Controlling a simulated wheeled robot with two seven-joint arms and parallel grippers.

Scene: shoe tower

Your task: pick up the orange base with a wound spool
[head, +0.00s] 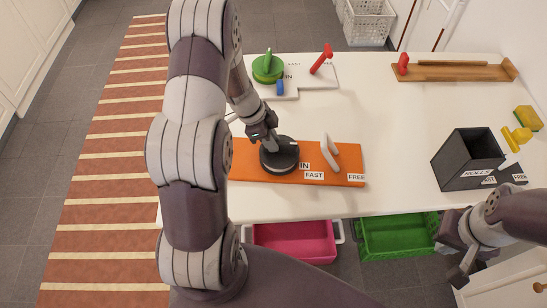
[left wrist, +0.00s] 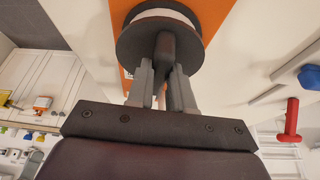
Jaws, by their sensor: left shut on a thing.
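The orange base (head: 245,169) lies on the white table, with labels "IN", "FAST" and "FREE" and a pale upright lever (head: 329,152) on it. A dark round spool (head: 279,161) sits at its left part. In the left wrist view the spool (left wrist: 135,48) shows a white band under its dark rim, and the orange base (left wrist: 210,15) shows beyond it. My left gripper (head: 271,143) is shut on the spool's dark knob (left wrist: 167,50). My right gripper (head: 455,262) is at the lower right, off the table's front edge; its jaw opening is unclear.
A dark box (head: 465,155) stands right, a wooden board (head: 455,73) behind. Pink (head: 295,242) and green (head: 398,237) bins are below the front edge.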

